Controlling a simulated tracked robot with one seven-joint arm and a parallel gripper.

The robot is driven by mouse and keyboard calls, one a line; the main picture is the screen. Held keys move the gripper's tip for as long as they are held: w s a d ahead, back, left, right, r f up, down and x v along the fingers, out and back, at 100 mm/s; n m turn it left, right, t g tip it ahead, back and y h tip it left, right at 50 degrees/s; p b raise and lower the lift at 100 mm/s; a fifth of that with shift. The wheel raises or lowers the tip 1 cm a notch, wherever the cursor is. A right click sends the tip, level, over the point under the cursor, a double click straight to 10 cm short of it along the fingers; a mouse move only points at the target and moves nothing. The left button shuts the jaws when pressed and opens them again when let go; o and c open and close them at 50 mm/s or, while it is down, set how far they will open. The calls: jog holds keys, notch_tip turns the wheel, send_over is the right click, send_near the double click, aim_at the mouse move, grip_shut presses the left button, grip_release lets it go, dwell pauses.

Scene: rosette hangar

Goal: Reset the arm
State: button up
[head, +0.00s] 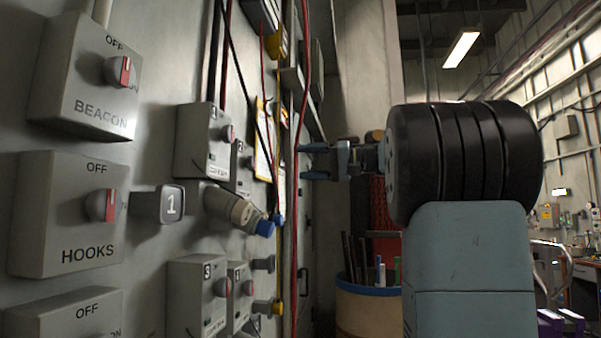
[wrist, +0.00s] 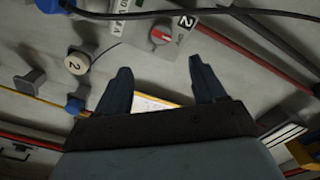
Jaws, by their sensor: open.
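My gripper (head: 318,162) is at the end of my blue-grey arm, in the middle of the head view, with its fingers pointing left toward the wall of switches. In the wrist view my gripper (wrist: 158,85) shows two dark fingers spread apart with nothing between them. Beyond the fingertips is a grey switch box with a red and white knob (wrist: 161,36), marked 2. The fingers look apart from the wall, though the exact gap cannot be told.
The left wall carries a BEACON switch box (head: 85,77), a HOOKS switch box (head: 68,214), a plug marked 1 (head: 171,204) and a blue-tipped connector (head: 240,211). Red and black cables hang beside them. A blue-rimmed bin (head: 367,312) with rods stands below my gripper.

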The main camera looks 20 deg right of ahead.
jog(key=s+a+f+m+g+h, duration=0.1)
jog(key=s+a+f+g+h, duration=0.15)
jog(key=s+a+f, duration=0.55)
jog(key=s+a+f+m+g+h, duration=0.1)
jog(key=s+a+f+h, duration=0.25)
jog(key=f, duration=0.85)
jog(key=s+f+n+h, duration=0.1)
jog(key=s+f+h, duration=0.3)
jog(key=s+f, duration=0.3)
jog(key=s+d+f+h, duration=0.1)
jog(key=s+f+h, duration=0.4)
jog(key=f, duration=0.8)
jog(key=s+g, duration=0.1)
jog(key=s, duration=0.2)
jog(key=shift+d+f+n, duration=0.2)
jog(key=shift+f+n, duration=0.1)
jog(key=shift+n, duration=0.1)
